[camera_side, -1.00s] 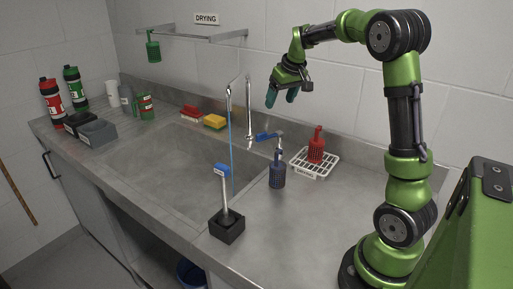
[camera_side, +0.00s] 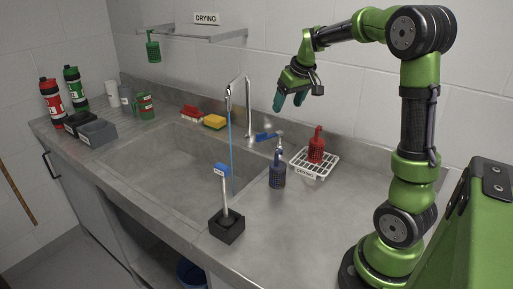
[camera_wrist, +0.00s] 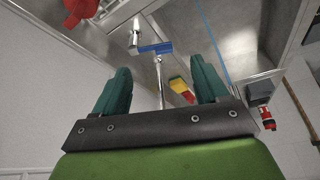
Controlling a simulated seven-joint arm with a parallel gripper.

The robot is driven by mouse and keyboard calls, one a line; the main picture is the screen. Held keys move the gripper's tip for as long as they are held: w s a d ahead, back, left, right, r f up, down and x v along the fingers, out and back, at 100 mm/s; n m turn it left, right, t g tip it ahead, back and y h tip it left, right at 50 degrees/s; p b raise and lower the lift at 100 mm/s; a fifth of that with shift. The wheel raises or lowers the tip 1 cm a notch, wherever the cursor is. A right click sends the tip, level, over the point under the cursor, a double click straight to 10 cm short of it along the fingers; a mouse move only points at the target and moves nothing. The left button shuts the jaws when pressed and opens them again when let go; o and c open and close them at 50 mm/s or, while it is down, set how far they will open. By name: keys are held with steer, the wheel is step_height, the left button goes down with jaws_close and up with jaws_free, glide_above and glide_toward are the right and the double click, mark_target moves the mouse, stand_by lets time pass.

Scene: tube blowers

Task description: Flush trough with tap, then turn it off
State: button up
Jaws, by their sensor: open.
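The chrome tap (camera_side: 249,112) stands at the back of the metal trough (camera_side: 150,187). A thin blue stream of water (camera_side: 230,135) falls from its spout; the stream also shows in the wrist view (camera_wrist: 213,42). A blue tap lever (camera_side: 266,136) sits low beside the tap, and in the wrist view the lever (camera_wrist: 157,48) lies ahead, between and beyond my fingertips. My gripper (camera_side: 290,101) has teal fingers, is open and empty, and hangs in the air above and right of the lever, apart from it.
A red holder (camera_side: 316,147) stands on a white drying rack (camera_side: 318,167). A blue-topped brush (camera_side: 222,171) stands in a black block (camera_side: 227,228). Red and yellow sponges (camera_side: 214,122) sit on the back ledge.

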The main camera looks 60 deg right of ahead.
steer(key=shift+s+a, duration=0.1)
steer(key=shift+s, duration=0.05)
steer(key=shift+s+a, duration=0.3)
steer(key=shift+s, duration=0.6)
steer(key=shift+s, duration=0.1)
steer(key=shift+s+a, duration=0.2)
steer(key=shift+s, duration=0.3)
steer(key=shift+s+a, duration=0.2)
steer(key=shift+s, duration=0.25)
steer(key=shift+s, duration=0.1)
steer(key=shift+s+a, duration=0.2)
steer(key=shift+s, duration=0.25)
steer(key=shift+s+a, duration=0.2)
steer(key=shift+s, duration=0.25)
